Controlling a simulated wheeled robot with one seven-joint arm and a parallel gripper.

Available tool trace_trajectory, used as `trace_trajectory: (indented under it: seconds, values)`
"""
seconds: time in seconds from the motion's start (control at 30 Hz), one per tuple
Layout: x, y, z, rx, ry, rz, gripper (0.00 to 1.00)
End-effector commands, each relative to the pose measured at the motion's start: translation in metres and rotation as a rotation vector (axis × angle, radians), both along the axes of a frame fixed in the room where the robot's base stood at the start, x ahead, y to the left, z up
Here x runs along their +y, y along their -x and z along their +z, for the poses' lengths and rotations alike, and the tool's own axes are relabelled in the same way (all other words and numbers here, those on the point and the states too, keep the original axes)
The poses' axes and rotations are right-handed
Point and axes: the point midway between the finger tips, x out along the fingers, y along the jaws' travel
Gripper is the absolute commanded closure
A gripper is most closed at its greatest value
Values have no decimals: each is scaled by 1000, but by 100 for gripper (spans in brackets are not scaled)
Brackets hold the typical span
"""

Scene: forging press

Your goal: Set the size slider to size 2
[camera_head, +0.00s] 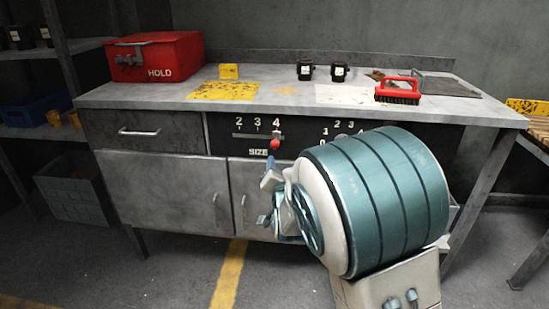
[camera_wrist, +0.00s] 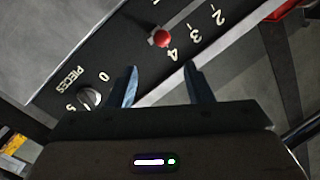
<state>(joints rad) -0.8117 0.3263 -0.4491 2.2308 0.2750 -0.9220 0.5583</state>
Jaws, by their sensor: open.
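The size slider is on the black panel (camera_head: 228,147) at the front of the workbench. Its red knob (camera_head: 275,144) is at the right end of the slot, below the 4. The marks 2, 3 and 4 run from left to right. The wrist view also shows the red knob (camera_wrist: 162,38) beside the 4, with the picture turned over. My gripper (camera_wrist: 160,82) is open and empty. In the wrist view, the knob lies beyond the fingertips, between their lines and apart from them. In the head view, my arm's end is just below the knob.
A PIECES dial (camera_wrist: 88,98) sits on the same panel, near the left finger in the wrist view. Below the panel are grey cabinet doors (camera_head: 190,195). The bench top holds a red HOLD box (camera_head: 155,57), two black containers and a red brush (camera_head: 398,90).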

Motion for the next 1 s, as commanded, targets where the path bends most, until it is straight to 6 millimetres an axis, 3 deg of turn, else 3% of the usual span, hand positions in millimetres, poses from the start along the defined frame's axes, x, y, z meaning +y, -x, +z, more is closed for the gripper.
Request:
trace_trajectory:
  seconds: [0.23, 0.7, 1.0]
  values:
    - [5, -17, -2, -23, -6, 0, 54]
    - [19, -96, -3, -22, -4, 1, 54]
    - [25, -130, -2, -21, -4, 2, 54]
